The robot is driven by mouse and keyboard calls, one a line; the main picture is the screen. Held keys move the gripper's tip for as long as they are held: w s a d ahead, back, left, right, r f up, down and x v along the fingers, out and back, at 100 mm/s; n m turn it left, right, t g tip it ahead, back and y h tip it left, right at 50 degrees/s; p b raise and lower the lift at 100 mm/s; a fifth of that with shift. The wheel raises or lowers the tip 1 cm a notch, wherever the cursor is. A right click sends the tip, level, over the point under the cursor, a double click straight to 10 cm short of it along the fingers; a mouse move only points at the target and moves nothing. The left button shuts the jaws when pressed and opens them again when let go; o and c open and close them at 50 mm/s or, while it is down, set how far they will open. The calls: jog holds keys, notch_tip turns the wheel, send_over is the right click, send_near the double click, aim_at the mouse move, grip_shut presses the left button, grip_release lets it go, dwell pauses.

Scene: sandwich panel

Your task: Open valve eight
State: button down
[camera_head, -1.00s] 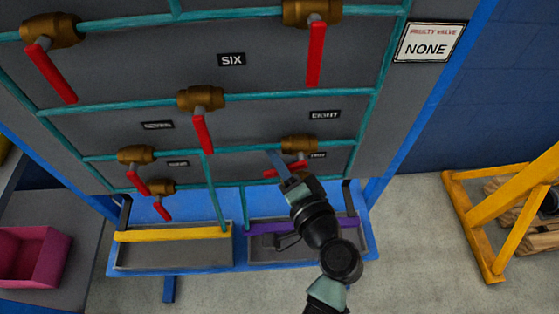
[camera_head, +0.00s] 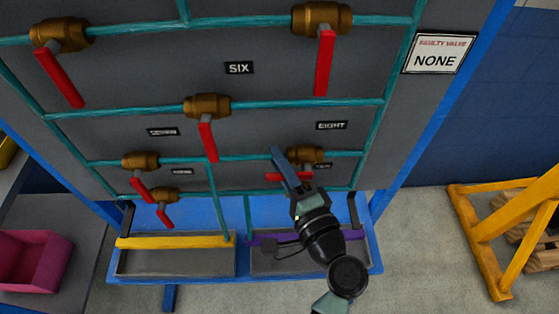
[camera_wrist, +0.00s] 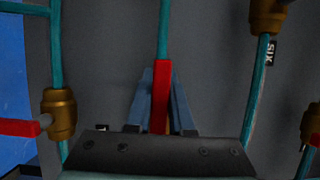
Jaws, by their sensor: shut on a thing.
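The valve under the label EIGHT (camera_head: 331,126) has a brass body (camera_head: 306,154) and a red handle (camera_head: 275,176), at the lower right of the panel in the head view. The handle points left, roughly along its teal pipe. My gripper (camera_head: 284,166) is at this handle. In the wrist view, the red handle (camera_wrist: 161,90) stands between the two blue-grey fingers (camera_wrist: 161,105), which are shut on it. The handle lines up with the teal pipe beyond it there. My gripper hides part of the handle and what lies below it in the head view.
Several other brass valves with red handles surround it, including one near the label SIX (camera_head: 239,68). A purple-edged tray (camera_head: 340,236) and a yellow-edged tray (camera_head: 175,242) sit below. A yellow frame (camera_head: 490,235) stands right. A sign reads NONE (camera_head: 437,55).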

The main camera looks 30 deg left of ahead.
jog(key=c, duration=0.8)
grip_release()
jog(key=b+v, duration=0.2)
jog(key=v, duration=1.1)
